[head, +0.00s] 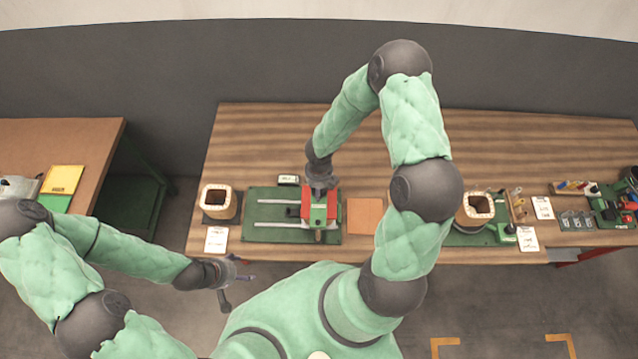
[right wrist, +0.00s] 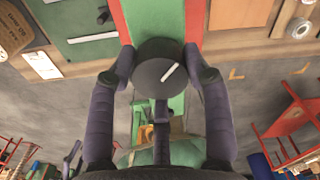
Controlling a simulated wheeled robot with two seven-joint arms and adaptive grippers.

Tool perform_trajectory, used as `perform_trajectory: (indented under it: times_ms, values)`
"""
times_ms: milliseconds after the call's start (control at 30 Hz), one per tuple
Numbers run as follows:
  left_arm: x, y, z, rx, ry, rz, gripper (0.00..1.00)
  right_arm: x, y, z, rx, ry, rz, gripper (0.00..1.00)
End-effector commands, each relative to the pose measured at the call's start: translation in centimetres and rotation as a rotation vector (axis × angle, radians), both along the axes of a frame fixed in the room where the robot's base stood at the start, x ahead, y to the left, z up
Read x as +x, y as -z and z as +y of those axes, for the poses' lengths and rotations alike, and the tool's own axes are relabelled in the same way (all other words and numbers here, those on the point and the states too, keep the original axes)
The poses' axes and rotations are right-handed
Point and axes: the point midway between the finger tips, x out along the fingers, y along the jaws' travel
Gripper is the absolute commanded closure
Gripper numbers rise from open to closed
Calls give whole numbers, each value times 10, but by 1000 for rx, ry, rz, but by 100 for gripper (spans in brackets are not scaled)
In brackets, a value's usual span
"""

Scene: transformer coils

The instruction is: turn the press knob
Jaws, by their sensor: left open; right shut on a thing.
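The press is a red and green block on a green base plate (head: 262,228) with pale rails, on the wooden table. In the right wrist view, the press knob (right wrist: 152,66) is a dark round knob with a white line slanting up to the right. My right gripper (right wrist: 158,76) is shut on the knob, with one finger on each side of it. In the head view my right arm reaches over the table to the press (head: 319,208), and the fingers there are hard to make out. My left gripper (head: 237,283) is open and empty, in front of the table's edge.
A coil (head: 218,203) stands left of the press and another coil (head: 475,210) stands to the right. An orange-brown square (head: 365,216) lies beside the press. Small tools and a green panel (head: 612,205) are at the far right. A second table (head: 60,145) stands at left.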

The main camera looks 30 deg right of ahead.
Motion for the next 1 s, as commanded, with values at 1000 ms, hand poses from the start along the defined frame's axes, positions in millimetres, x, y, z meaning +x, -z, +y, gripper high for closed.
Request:
perform_trajectory:
  times_ms: [1000]
  values:
    - [0, -35, 0, 0, 0, 0, 26, 1, 0, 0, 0, -598, -1, 83]
